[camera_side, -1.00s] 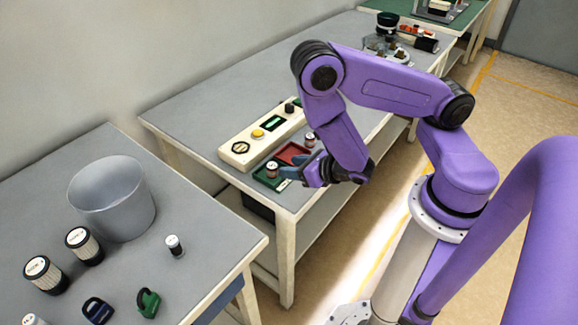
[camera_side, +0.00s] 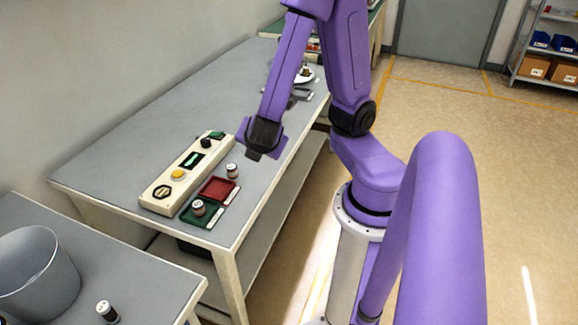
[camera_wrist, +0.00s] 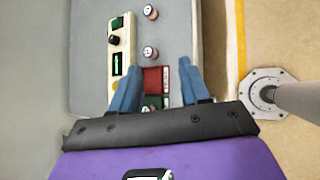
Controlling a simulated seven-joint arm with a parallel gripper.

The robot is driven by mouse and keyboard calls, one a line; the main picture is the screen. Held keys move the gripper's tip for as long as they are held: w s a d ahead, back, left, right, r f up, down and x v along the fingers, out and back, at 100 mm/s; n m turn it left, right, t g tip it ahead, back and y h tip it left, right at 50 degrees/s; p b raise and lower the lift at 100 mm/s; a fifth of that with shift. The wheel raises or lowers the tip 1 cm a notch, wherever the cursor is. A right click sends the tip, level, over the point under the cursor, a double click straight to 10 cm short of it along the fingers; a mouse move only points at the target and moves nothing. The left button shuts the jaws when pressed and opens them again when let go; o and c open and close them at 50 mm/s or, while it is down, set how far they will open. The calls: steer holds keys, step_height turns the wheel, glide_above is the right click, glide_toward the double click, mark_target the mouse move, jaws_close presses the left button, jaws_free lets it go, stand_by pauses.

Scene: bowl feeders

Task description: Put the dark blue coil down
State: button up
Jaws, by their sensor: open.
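A small coil (camera_side: 198,207) with a pale top stands upright on the green tray (camera_side: 187,219) at the near end of the bench. Another coil (camera_side: 232,170) stands beside the red tray (camera_side: 213,192); it also shows in the wrist view (camera_wrist: 150,52). A third coil (camera_wrist: 150,12) stands farther along in the wrist view. The windings look brownish or dark, and I cannot tell which coil is dark blue. My gripper (camera_side: 256,153) is raised above the bench, beyond the trays. In the wrist view my gripper (camera_wrist: 160,60) has its blue fingers apart, with nothing held.
A cream control box (camera_side: 180,180) with a yellow button and a small screen lies left of the trays. A grey bucket (camera_side: 40,270) and a dark cylinder (camera_side: 107,312) stand on the nearer table. The bench (camera_side: 140,130) is clear behind the box.

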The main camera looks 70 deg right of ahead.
steer(key=s+a+r+m+g+y, duration=0.3)
steer(key=s+a+m+g+y, duration=0.1)
steer(key=s+a+y, duration=0.4)
steer(key=s+a+m, duration=0.1)
steer(key=s, duration=0.1)
steer(key=shift+s+a+r+g+y, duration=0.3)
steer(key=shift+s+a+r+g, duration=0.05)
steer(key=shift+g, duration=0.05)
